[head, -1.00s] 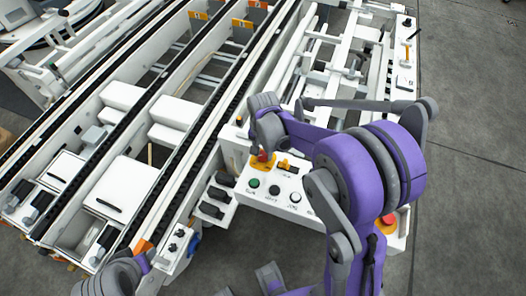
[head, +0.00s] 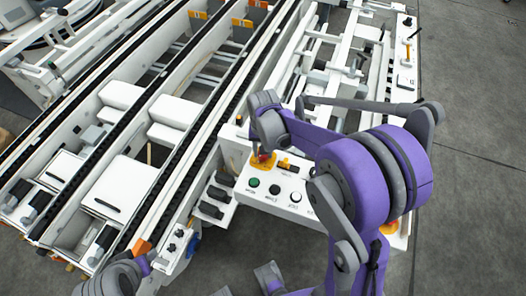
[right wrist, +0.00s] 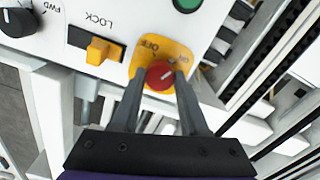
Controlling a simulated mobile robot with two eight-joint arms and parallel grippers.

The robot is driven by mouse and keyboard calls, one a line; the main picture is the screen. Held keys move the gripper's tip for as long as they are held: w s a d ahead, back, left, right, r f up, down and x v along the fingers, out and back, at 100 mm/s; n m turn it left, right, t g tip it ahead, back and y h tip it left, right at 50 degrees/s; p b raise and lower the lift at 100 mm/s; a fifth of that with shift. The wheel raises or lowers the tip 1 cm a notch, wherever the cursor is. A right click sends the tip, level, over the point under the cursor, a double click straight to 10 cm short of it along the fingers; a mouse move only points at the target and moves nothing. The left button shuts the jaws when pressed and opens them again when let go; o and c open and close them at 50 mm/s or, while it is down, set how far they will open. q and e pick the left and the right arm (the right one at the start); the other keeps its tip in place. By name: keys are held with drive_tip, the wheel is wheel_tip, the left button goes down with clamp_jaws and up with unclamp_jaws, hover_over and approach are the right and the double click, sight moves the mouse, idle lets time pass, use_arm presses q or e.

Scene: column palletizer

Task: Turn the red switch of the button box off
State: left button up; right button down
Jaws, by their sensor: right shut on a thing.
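The button box (head: 270,206) is a white panel in the middle of the head view. Its red switch (right wrist: 160,74) is a round knob on a yellow plate marked OFF and ON, and its white mark slants to the upper right, roughly toward the ON side. My right gripper (right wrist: 157,82) is shut on the red switch, one grey finger on each side. My left arm shows at the bottom left of the head view, but I cannot make out its gripper.
Beside the red switch are an orange LOCK switch (right wrist: 98,50), a green button (head: 254,183), a black knob (head: 274,190) and a white button (head: 296,197). Conveyor rails (head: 150,130) fill the left. Bare floor (head: 475,130) lies at the right.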

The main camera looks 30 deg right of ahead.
drive_tip(key=n, duration=0.3)
drive_tip(key=shift+n+b, duration=0.4)
drive_tip(key=n, duration=0.3)
drive_tip(key=shift+n+b, duration=0.3)
drive_tip(key=n, duration=0.3)
drive_tip(key=shift+n, duration=0.3)
drive_tip(key=shift+n+b, duration=0.4)
drive_tip(key=shift+n, duration=1.2)
drive_tip(key=shift+c, duration=2.1)
unclamp_jaws()
wheel_tip(320, 180, up, 11)
drive_tip(key=p, duration=0.1)
